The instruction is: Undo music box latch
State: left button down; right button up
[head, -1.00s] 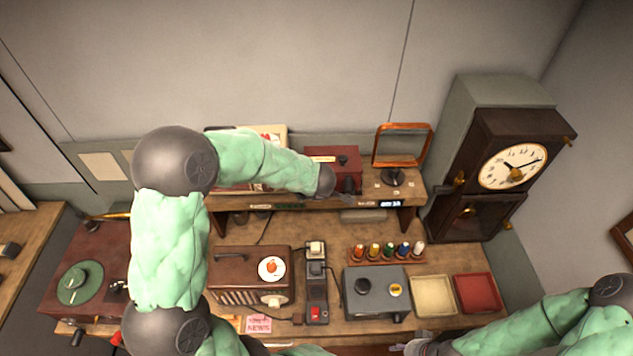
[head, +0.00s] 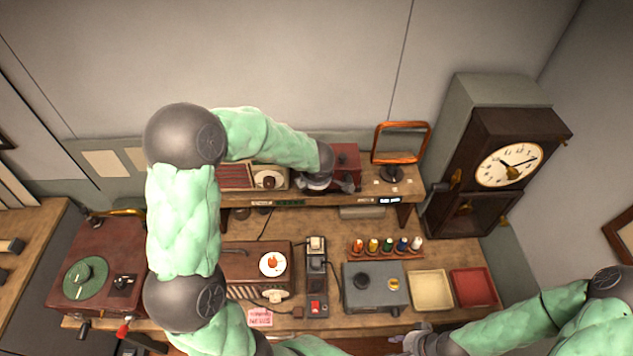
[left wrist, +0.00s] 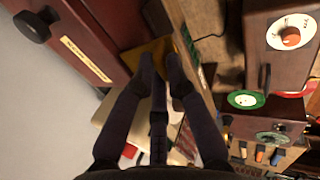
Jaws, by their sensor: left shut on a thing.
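The music box appears to be the dark red box (head: 346,157) on the raised shelf in the head view. It shows large at the upper left of the left wrist view (left wrist: 75,45), with a pale label strip and a dark knob. My left gripper (head: 335,186) is at its front, partly covering it. In the left wrist view my left gripper's fingers (left wrist: 159,60) are close together beside the box's edge. What they grip is too small to make out, and I cannot distinguish the latch. My right gripper (head: 408,342) is low at the bottom edge, its fingers unclear.
A framed mirror (head: 400,143) stands right of the box on the shelf. A tall clock (head: 505,160) is further right. Below are a radio (head: 255,258), a grey device (head: 375,290), spools (head: 385,248) and two trays (head: 432,290). A turntable (head: 95,280) is at left.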

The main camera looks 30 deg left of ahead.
pick_arm(q)
jog(key=c, duration=1.2)
grip_release()
jog(key=shift+c, duration=0.2)
jog(key=v, duration=1.2)
jog(key=shift+f, duration=0.1)
